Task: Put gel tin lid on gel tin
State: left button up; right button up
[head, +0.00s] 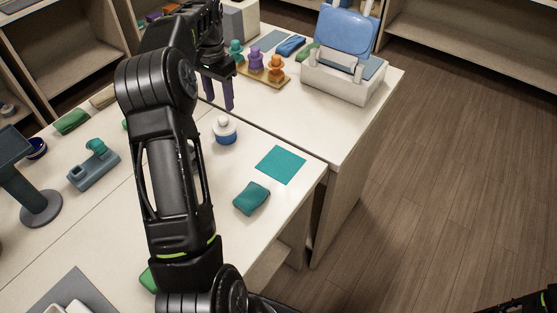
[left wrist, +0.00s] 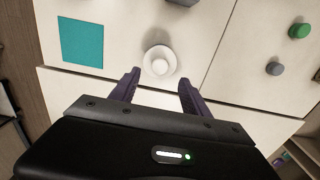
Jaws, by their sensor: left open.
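A small round container with a white knobbed top and a blue lower part (head: 225,130) stands upright on the table, right of my left arm. From above in the left wrist view it shows as a white disc with a round knob (left wrist: 158,60). I cannot tell for sure whether it is the gel tin, its lid or both together. My left gripper (head: 218,92) has purple fingers. It is open and empty, above the table and beyond the container in the head view. In the left wrist view the container lies just ahead of the gap between the fingertips (left wrist: 160,80).
A teal square (head: 280,164) lies flat right of the container, with a folded teal cloth (head: 251,198) nearer. A tray of colored figures (head: 262,76) and a white-and-blue case (head: 343,75) stand behind. Green (left wrist: 299,31) and grey (left wrist: 275,69) knobs show in the left wrist view.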

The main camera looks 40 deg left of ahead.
pick_arm(q)
jog(key=shift+r, duration=0.55)
jog(key=shift+f, duration=0.15)
